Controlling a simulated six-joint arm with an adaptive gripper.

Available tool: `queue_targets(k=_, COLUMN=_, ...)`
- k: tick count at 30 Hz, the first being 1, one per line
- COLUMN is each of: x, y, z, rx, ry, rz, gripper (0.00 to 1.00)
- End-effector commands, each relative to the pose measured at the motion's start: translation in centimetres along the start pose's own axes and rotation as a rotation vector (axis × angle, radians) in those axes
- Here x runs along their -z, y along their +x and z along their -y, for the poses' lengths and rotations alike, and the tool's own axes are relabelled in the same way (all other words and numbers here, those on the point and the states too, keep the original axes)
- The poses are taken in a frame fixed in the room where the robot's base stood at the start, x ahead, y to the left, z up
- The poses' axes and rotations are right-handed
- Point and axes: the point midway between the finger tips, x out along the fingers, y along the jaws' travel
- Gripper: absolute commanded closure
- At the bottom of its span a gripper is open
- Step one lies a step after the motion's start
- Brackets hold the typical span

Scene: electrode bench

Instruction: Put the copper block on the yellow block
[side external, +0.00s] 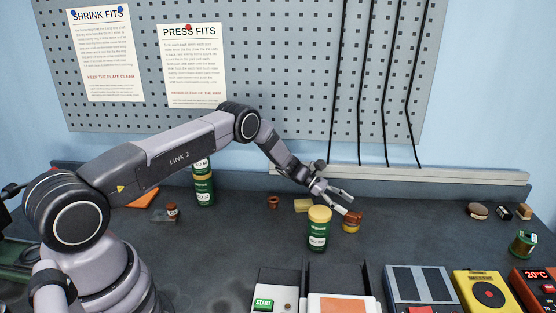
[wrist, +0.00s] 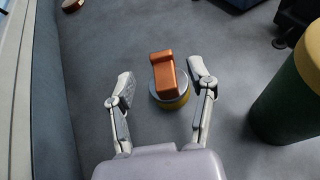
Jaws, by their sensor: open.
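The copper block (wrist: 164,72) sits between my spread fingers in the wrist view. It rests on top of a round piece with a grey rim and a yellow side (wrist: 173,106). In the side external view this small stack (side external: 352,222) stands just right of a green can, below my fingertips. A pale yellow block (side external: 303,205) lies left of my gripper; I cannot tell whether this or the round piece is the task's yellow block. My gripper (side external: 347,202) is open, and its fingers (wrist: 160,80) show a gap on both sides of the copper block.
A green can with a yellow lid (side external: 318,230) stands close beside the stack; it also shows at the right in the wrist view (wrist: 290,95). Stacked green cans (side external: 203,183) and a small brown jar (side external: 171,211) stand further left. Boxes and devices line the front.

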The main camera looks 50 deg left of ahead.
Motion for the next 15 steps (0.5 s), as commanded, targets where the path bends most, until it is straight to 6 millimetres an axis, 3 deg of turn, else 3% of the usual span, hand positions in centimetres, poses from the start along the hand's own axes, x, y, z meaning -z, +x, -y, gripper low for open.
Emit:
queue_targets(k=6, x=0.0, y=-4.7, z=-0.1, rx=-0.003, ry=-0.001, rz=0.000, gripper=0.45)
queue_targets(k=12, x=-0.2, y=-6.8, z=0.0, rx=0.000, ry=0.004, rz=-0.001, gripper=0.45)
queue_targets(k=15, x=-1.9, y=-7.5, z=0.2, rx=0.017, ry=0.050, rz=-0.023, gripper=0.45)
